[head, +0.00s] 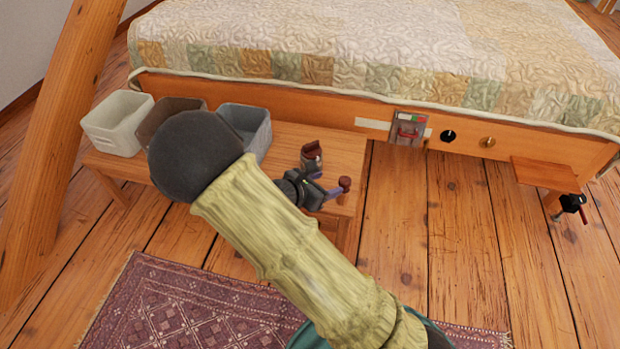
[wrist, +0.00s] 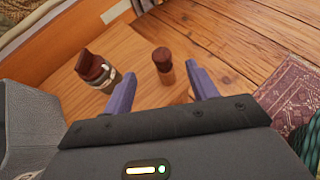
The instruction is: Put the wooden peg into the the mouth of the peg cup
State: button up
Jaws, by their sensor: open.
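The wooden peg (wrist: 163,62) is reddish brown with a rounded dark head and stands upright on the small wooden table. It also shows in the head view (head: 345,183), near the table's right end. The peg cup (wrist: 94,70) is dark brown with a pale metallic band; in the head view (head: 311,157) it stands farther back on the table. My gripper (wrist: 161,76) is open and empty, its purple fingers (head: 327,188) pointing toward the peg. The peg shows between the fingertips in the wrist view; I cannot tell whether it is within their reach. The cup lies outside the left finger.
A white bin (head: 117,122), a brown bin (head: 165,112) and a grey bin (head: 245,125) stand on the table's left part (head: 345,148). The bed frame (head: 372,108) runs behind. A patterned rug (head: 180,310) lies in front.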

jog(key=p+v, duration=0.2)
jog(key=v, duration=0.3)
jog(key=shift+s+a+r, duration=0.15)
jog(key=shift+s+a, duration=0.1)
dwell(0.6)
